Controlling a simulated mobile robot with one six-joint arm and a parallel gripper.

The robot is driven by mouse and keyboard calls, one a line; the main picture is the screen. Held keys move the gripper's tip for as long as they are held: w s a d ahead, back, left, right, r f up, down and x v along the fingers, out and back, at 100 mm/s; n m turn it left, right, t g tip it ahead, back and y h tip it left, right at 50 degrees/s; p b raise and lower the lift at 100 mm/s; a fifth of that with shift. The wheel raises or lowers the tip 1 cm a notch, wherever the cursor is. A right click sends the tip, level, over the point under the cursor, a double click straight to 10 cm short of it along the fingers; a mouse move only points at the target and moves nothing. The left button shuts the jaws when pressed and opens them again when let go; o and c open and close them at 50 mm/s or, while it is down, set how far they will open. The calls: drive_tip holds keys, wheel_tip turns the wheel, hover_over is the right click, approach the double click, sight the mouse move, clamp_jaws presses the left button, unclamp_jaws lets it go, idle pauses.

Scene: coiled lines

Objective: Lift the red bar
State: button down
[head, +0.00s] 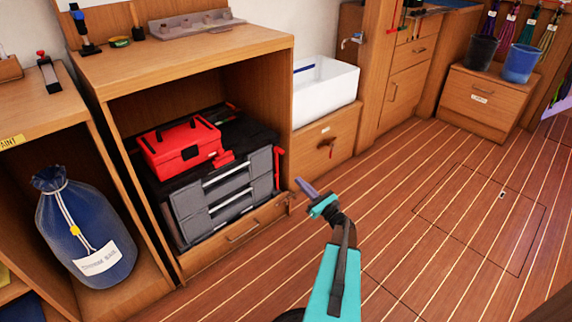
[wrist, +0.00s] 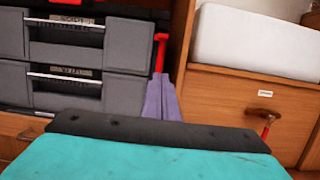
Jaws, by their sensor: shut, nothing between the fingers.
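The red bar (head: 278,168) stands upright at the right side of the grey drawer case (head: 225,196), inside the open cabinet bay. In the wrist view the red bar (wrist: 160,52) shows just beyond my fingertips, with its lower part hidden behind them. My gripper (head: 302,186) has purple fingers and is in front of the cabinet, to the right of and a little below the bar. In the wrist view my gripper (wrist: 160,84) is shut and empty. I cannot tell whether the fingertips touch the bar.
A red toolbox (head: 180,147) sits on top of the drawer case. The cabinet's wooden side panel is close to the right of the bar. A white bin (head: 325,92) stands on a wooden drawer unit (head: 338,145). A blue bag (head: 85,225) is at the left. The floor at right is clear.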

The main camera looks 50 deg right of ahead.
drive_tip(key=shift+w, duration=0.1)
drive_tip(key=w+r+b, duration=0.4)
drive_tip(key=w+r, duration=0.2)
drive_tip(key=w, duration=0.3)
drive_tip(key=shift+w+d+r+b, duration=0.2)
drive_tip(key=shift+w+d+b, duration=0.05)
drive_tip(key=shift+b, duration=0.05)
idle(0.5)
drive_tip(key=shift+r, duration=0.1)
drive_tip(key=shift+r+p, duration=1.05)
drive_tip(key=shift+r, duration=0.3)
